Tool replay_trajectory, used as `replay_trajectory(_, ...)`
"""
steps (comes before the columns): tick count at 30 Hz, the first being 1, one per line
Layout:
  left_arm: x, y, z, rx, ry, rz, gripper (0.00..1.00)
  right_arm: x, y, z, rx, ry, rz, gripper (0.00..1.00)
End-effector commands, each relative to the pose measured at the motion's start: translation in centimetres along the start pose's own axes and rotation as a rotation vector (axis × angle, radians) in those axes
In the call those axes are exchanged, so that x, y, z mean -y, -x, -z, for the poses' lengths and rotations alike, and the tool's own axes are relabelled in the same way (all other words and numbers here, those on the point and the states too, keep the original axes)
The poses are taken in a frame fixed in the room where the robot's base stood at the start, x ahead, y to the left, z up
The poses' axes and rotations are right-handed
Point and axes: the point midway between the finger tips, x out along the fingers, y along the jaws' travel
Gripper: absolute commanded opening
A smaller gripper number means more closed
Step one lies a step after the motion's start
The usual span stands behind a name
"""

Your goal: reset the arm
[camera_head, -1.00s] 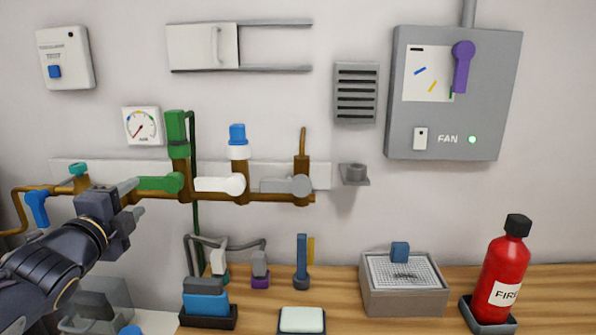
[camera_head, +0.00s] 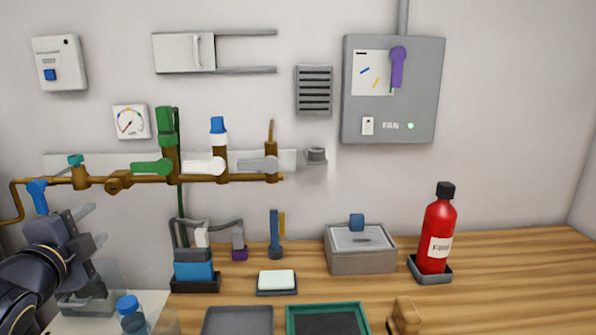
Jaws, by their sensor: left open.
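My left gripper (camera_head: 88,244) is at the left edge, below the brown pipe on the wall. Its two fingers are apart and nothing shows between them. It is clear of the green valve handle (camera_head: 152,168), which lies level along the pipe. My right gripper is not in the picture. No glass rods can be made out.
A clear container (camera_head: 80,300) stands behind and below the gripper, with a blue-capped bottle (camera_head: 130,312) beside it. A blue block in a black holder (camera_head: 195,283), a grey box (camera_head: 361,258) and a red extinguisher (camera_head: 437,235) stand on the wooden bench (camera_head: 510,265). The bench's right side is clear.

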Motion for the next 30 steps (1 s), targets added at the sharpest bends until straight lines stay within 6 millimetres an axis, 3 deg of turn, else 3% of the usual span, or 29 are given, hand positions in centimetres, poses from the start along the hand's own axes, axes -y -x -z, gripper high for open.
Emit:
replay_trajectory(8,-4.7,2.9,-0.4,0.086,0.323,-0.149,0.45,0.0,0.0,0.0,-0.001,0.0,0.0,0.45)
replay_trajectory(14,-10.5,6.6,0.3,0.192,0.665,-0.323,0.45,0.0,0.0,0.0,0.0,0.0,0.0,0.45)
replay_trajectory(21,-18.9,13.2,3.0,0.378,1.12,-0.596,0.45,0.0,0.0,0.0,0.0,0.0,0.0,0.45)
replay_trajectory(30,-26.3,21.4,7.5,0.627,1.515,-0.907,0.45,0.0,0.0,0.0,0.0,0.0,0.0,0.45)
